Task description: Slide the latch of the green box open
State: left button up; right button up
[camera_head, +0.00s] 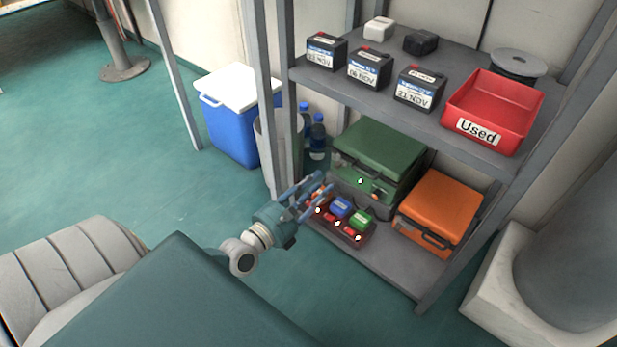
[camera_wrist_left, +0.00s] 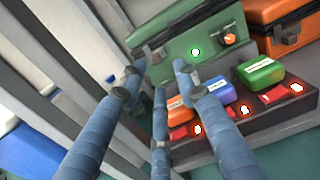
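The green box (camera_head: 382,148) sits shut on the lower shelf; it also shows in the left wrist view (camera_wrist_left: 205,30). Its front carries a small green light (camera_head: 360,181) and a round orange part (camera_wrist_left: 230,39); I cannot tell whether that part is the latch. A dark fitting (camera_wrist_left: 146,56) shows at the front's left in the left wrist view. My left gripper (camera_head: 318,189) is in front of the box's left side, its blue fingers spread and empty in the left wrist view (camera_wrist_left: 156,80). Contact with the box cannot be told. My right gripper is out of view.
A dark red charger tray (camera_head: 350,238) with several coloured blocks and lights lies before the green box, close to my left fingers. An orange case (camera_head: 440,205) stands to the right. A grey shelf post (camera_head: 270,100) rises at the left. The upper shelf holds batteries and a red bin (camera_head: 505,100).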

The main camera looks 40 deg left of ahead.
pick_arm(q)
jog(key=shift+s+a, duration=0.15)
jog(key=shift+s, duration=1.8)
